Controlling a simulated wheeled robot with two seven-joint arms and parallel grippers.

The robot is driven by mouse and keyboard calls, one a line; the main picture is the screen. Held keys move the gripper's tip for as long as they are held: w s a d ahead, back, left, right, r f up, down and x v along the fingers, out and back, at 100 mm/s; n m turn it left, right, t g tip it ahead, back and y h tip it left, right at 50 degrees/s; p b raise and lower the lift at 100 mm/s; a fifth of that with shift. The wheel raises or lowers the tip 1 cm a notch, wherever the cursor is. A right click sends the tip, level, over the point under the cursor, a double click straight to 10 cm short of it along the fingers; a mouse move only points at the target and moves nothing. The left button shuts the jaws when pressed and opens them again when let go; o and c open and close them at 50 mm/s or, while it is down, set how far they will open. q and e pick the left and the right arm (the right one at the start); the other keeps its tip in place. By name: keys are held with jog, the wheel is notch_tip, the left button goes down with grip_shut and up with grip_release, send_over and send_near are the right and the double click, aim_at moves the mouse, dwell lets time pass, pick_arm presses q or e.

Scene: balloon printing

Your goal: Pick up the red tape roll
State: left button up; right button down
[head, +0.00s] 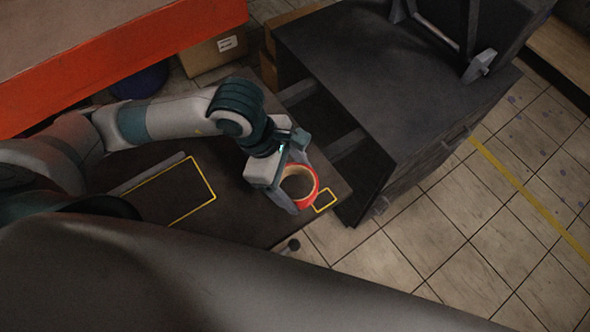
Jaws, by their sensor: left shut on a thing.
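The red tape roll (313,179) is a ring with a red outer band and a tan inner core, at the right end of the dark tabletop (239,215). My left gripper (296,183) reaches in from the left and is shut on the roll's left side, with its fingers partly hiding the ring. I cannot tell whether the roll touches the tabletop. My right gripper is not in view.
A small yellow outline (325,200) lies beside the roll, and a larger one (213,183) is to the left. A dark cabinet (371,72) with an open drawer (350,190) stands just right of the table. Cardboard boxes (213,52) stand behind.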

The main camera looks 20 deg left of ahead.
pick_arm(q)
jog(key=shift+s+d+r+p, duration=0.25)
jog(key=shift+s+r+p, duration=0.2)
jog(key=shift+s+p, duration=0.3)
jog(key=shift+s+d+r+p, duration=0.25)
jog(key=shift+s+r+p, duration=0.25)
jog(key=shift+p, duration=0.3)
